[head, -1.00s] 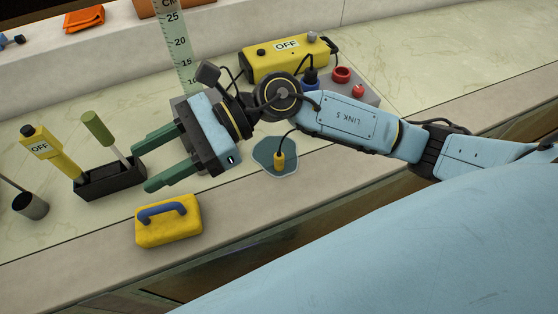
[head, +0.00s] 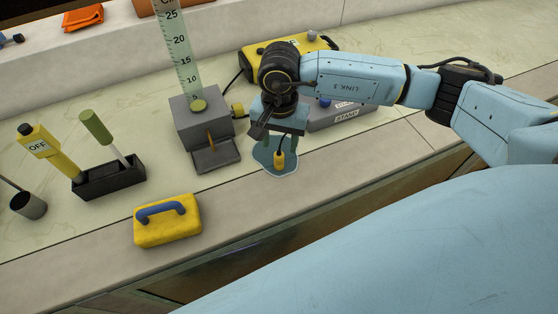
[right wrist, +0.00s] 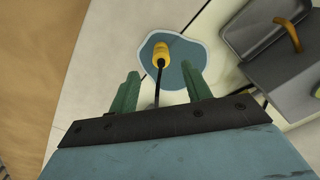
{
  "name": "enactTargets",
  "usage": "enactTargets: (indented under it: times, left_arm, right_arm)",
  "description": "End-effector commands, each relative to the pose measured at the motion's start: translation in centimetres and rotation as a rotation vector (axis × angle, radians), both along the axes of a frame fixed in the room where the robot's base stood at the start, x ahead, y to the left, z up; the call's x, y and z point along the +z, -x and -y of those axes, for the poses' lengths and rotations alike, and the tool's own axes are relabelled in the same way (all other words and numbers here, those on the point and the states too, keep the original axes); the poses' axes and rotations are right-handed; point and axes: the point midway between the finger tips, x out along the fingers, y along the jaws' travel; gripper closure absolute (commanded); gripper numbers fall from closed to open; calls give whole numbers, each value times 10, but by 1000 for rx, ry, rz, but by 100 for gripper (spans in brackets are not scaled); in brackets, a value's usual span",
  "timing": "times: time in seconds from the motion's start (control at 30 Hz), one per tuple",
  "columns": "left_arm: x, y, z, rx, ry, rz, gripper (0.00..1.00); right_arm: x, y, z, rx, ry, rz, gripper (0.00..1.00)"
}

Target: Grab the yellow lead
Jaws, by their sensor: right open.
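The yellow lead (head: 279,158) has a small yellow plug end on a black cable. It lies on a flat blue-grey patch (head: 266,165) near the bench's front edge. My right gripper (head: 280,143) points down over it, open and empty. In the right wrist view the yellow plug (right wrist: 160,56) shows just beyond and between the green fingertips (right wrist: 160,72). Its black cable runs back between the fingers. Whether the fingers are level with the plug I cannot tell. My left gripper is not in view.
A grey block (head: 200,122) with an upright scale (head: 179,50) stands just left of the gripper. A yellow box (head: 262,60) and a grey stand (head: 345,114) are behind, partly hidden by my arm. A yellow case with blue handle (head: 168,228) lies front left.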

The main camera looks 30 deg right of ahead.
Motion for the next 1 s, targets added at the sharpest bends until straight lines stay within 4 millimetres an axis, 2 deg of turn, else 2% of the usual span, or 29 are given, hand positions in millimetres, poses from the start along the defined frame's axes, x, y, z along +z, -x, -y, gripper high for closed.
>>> enactTargets:
  times: [0.1, 0.27, 0.6, 0.8, 0.83, 1.0]
  left_arm:
    - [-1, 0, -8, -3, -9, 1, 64]
    - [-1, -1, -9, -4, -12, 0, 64]
    - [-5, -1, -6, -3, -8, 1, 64]
    - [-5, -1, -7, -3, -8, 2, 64]
    - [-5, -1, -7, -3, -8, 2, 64]
    - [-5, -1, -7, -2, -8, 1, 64]
  right_arm:
    - [-11, 0, 0, -1, 0, 0, 51]
    - [-19, 0, -1, -1, -1, -1, 51]
    - [-64, 0, -1, -2, -1, -1, 51]
    - [-65, -1, -1, -1, -1, 1, 51]
    - [-65, -1, -1, -1, -1, 1, 53]
    - [-64, -1, -1, -1, -1, 1, 75]
